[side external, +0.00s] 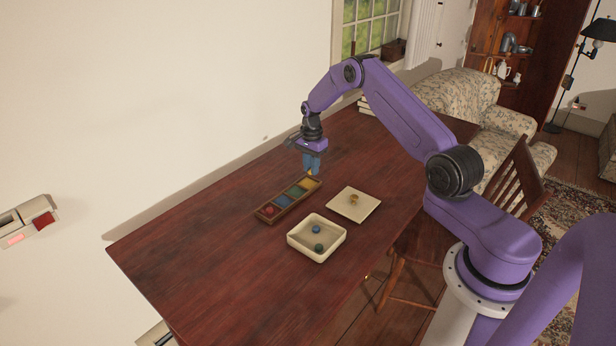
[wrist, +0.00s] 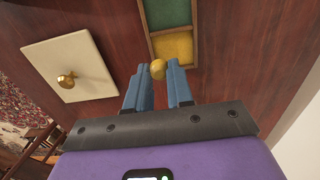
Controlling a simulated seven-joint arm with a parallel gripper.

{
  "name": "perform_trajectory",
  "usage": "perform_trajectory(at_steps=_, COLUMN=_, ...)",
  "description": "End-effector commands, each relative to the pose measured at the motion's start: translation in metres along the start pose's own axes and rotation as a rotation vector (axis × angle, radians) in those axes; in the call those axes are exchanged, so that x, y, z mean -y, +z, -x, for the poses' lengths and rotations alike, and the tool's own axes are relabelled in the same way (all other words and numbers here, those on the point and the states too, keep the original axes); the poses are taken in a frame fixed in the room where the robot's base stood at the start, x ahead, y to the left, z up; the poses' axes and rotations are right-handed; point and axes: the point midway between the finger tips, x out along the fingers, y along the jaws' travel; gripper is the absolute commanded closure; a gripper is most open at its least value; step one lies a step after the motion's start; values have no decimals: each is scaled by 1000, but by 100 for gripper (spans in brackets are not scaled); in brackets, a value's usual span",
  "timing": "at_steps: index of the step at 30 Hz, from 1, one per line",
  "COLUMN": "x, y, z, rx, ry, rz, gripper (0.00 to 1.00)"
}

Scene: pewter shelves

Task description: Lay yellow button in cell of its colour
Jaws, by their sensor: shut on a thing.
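My gripper (side external: 312,168) is shut on the yellow button and holds it just above the far end of the divided wooden box. In the wrist view the yellow button (wrist: 158,69) sits between my blue fingertips (wrist: 158,76), in front of the yellow cell (wrist: 174,48). The wooden box (side external: 264,219) has red, blue, green and yellow cells in a row. The yellow cell (side external: 308,183) is at the far end and looks empty. A red button (side external: 268,210) lies in the red cell at the near end. The green cell (wrist: 166,12) also shows in the wrist view.
A cream tray (side external: 292,241) holds a blue button (side external: 316,230) and a green button (side external: 318,247). A cream square plate (side external: 368,209) bears a small brass-coloured knob-like thing (side external: 353,199). Books (side external: 366,105) lie at the table's far end. The table's left side is clear.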

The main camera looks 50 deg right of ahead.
Motion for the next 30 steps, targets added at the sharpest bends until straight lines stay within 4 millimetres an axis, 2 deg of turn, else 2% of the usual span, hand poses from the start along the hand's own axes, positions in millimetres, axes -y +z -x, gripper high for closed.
perform_trajectory(at_steps=3, x=8, y=-3, z=-12, rx=0, ry=0, rz=0, gripper=100)
perform_trajectory(at_steps=14, x=19, y=-8, z=-26, rx=0, ry=0, rz=-1, gripper=100)
perform_trajectory(at_steps=21, x=20, y=-8, z=-54, rx=0, ry=0, rz=-1, gripper=100)
perform_trajectory(at_steps=30, x=20, y=-8, z=-56, rx=0, ry=-1, rz=-1, gripper=100)
